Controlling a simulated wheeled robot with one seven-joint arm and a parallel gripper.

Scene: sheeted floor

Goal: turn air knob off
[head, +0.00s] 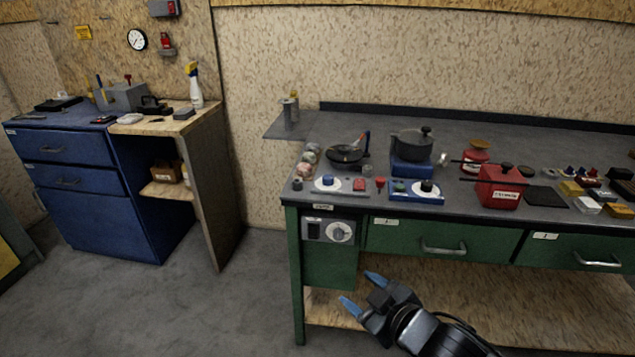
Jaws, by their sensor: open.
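A grey panel with a round white dial and a grey knob (339,233) is set in the front of the green bench, at its left end under the top. On the bench top a grey plate carries a white dial with a blue knob (328,181). A blue plate to its right has a white dial with a black knob (427,186). I cannot read which one is the air knob. My gripper (361,291) is open and empty, its two blue fingers apart. It is below the front panel, touching no knob.
The bench top (465,209) holds a black pan (345,153), a grey pot (411,144), a red box (500,187) and several small items. Green drawers (441,238) with handles run along its front. A blue cabinet (90,190) stands left. The floor between is clear.

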